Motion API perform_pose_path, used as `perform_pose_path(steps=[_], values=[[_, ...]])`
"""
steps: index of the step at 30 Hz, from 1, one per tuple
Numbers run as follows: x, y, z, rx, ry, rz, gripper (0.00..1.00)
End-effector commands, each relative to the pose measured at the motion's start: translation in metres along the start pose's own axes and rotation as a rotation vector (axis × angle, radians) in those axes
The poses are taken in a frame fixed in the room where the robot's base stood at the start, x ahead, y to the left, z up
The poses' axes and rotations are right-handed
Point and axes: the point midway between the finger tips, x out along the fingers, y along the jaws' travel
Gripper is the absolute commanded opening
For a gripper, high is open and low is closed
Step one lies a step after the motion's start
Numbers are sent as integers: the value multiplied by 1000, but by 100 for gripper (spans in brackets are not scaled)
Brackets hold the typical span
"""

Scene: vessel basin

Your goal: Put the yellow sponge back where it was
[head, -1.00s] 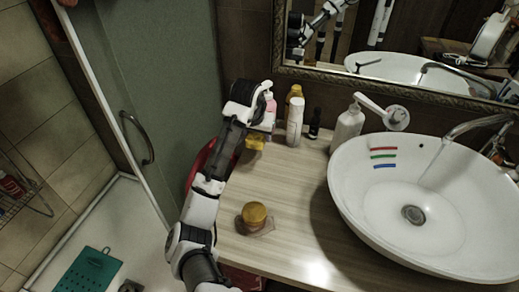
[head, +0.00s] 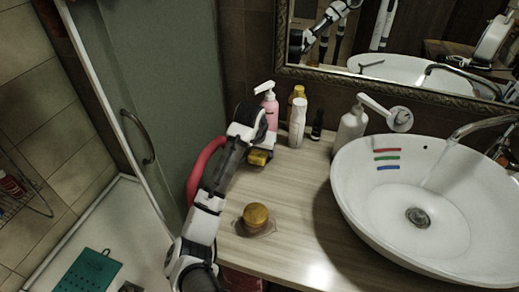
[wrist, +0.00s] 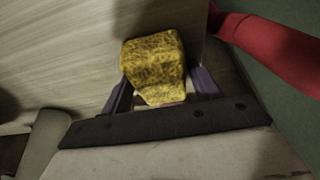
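The yellow sponge (head: 258,158) is at the end of my arm, over the left back part of the wooden counter. In the wrist view the sponge (wrist: 153,62) fills the space between the two purple fingers of my gripper (wrist: 160,92), which is shut on it. In the head view my gripper (head: 259,150) is mostly hidden behind my own wrist. I cannot tell whether the sponge touches the counter.
A pink pump bottle (head: 270,108), a white bottle (head: 297,122) and a white dispenser (head: 350,130) stand at the back. An amber jar (head: 256,215) is at the front, the basin (head: 350,205) at right. A red curved object (head: 203,165) borders the left edge.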

Motion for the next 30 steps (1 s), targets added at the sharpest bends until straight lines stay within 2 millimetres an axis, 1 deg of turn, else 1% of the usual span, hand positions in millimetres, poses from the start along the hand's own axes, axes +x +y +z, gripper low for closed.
perform_pose_path(steps=[1,2,10,13,19,24,27,30], values=[[0,0,0,0,0,0,68],[0,0,0,0,0,0,72],[-1,0,0,0,0,-1,72],[-7,0,-2,0,1,-1,72],[-40,0,-2,1,4,-1,72],[-78,0,-2,1,4,0,72],[-96,0,-2,1,4,-1,72],[-111,0,-2,1,3,-1,72]])
